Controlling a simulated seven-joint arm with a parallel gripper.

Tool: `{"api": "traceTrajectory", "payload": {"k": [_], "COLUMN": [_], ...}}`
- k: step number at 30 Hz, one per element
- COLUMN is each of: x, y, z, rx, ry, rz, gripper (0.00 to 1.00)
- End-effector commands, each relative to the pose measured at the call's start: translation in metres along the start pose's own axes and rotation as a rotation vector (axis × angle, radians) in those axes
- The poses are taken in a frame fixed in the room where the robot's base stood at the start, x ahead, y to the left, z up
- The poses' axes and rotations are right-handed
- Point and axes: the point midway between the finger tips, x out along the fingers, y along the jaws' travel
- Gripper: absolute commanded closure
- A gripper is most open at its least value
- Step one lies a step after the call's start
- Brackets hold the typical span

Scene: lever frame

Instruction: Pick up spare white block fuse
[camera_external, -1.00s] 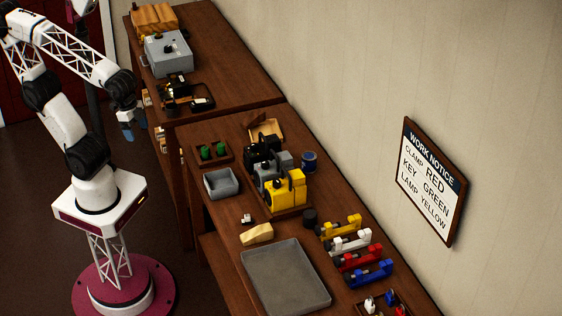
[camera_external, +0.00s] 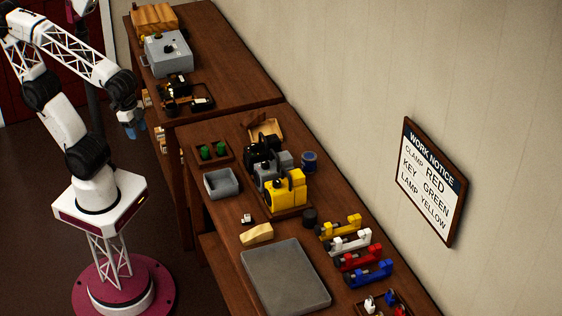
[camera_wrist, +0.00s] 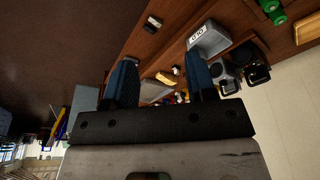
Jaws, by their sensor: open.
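A small white block (camera_external: 247,219), which may be the spare fuse, sits on the near bench between the grey bin and the tan wedge. It is too small to identify surely. Other small white pieces (camera_external: 370,304) lie in a dark tray at the bottom edge. My gripper (camera_external: 132,131) hangs off the bench's left side, well away from the white block. In the wrist view its two blue fingers (camera_wrist: 161,72) are apart, with nothing held between them.
A grey bin (camera_external: 221,184), tan wedge (camera_external: 256,234) and grey tray (camera_external: 286,277) stand along the near bench. Black, grey and yellow devices (camera_external: 285,190) stand behind. Coloured levers (camera_external: 358,258) line the right side. A grey box (camera_external: 168,54) is on the far bench.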

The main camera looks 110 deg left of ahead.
Motion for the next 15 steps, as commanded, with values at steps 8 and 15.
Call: {"api": "traceTrajectory", "payload": {"k": [8,15], "x": [0.015,0.04], "y": [-0.014,-0.038], "z": [-0.015,-0.049], "rx": [0.115,0.352], "ry": [-0.048,-0.136], "rz": [-0.095,-0.271], "gripper": [0.49,0.49]}}
